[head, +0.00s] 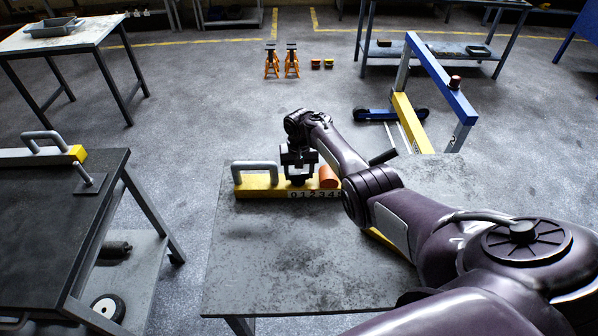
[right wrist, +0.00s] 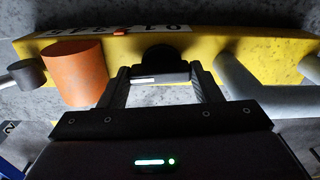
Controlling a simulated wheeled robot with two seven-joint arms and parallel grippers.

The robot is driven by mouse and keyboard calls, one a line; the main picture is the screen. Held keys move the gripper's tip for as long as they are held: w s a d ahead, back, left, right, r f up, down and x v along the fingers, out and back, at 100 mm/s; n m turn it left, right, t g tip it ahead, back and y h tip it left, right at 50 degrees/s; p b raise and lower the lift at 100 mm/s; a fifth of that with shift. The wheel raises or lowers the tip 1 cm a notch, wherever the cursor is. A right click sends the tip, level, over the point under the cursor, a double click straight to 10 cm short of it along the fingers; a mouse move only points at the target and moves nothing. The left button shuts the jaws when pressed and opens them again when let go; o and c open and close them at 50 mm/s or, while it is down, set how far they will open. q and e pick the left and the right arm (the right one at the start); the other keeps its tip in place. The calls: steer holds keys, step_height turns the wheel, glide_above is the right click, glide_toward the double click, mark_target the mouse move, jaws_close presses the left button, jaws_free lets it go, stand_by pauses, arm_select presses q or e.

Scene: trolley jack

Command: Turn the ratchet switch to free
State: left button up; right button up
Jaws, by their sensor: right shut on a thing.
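A yellow bar (head: 259,192) with a grey handle (head: 252,166), an orange cylinder (head: 329,177) and a number scale (head: 312,194) lies on the grey table. My right gripper (head: 298,181) is over the bar, between handle and cylinder. In the right wrist view, a black ratchet switch (right wrist: 164,59) with a white mark sits against the yellow bar (right wrist: 215,47). The fingers of my right gripper (right wrist: 159,79) are on either side of it, shut on it. The orange cylinder (right wrist: 75,73) is left of the switch. In the head view the gripper hides the switch. My left gripper is out of view.
The grey table (head: 290,265) is mostly clear in front of the bar. A dark bench (head: 50,225) stands at left with a similar handled bar. A blue and yellow hoist frame (head: 440,80) stands behind at right. Orange stands (head: 272,65) are far back.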

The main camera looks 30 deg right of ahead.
steer(key=n, duration=0.8)
steer(key=shift+n+b, duration=0.3)
steer(key=shift+b, duration=0.1)
steer(key=n+b, duration=0.1)
steer(key=n, duration=0.3)
steer(key=shift+w+n, duration=0.1)
steer(key=shift+n, duration=0.2)
steer(key=shift+n+b, duration=0.55)
steer(key=shift+n, duration=1.45)
steer(key=o, duration=1)
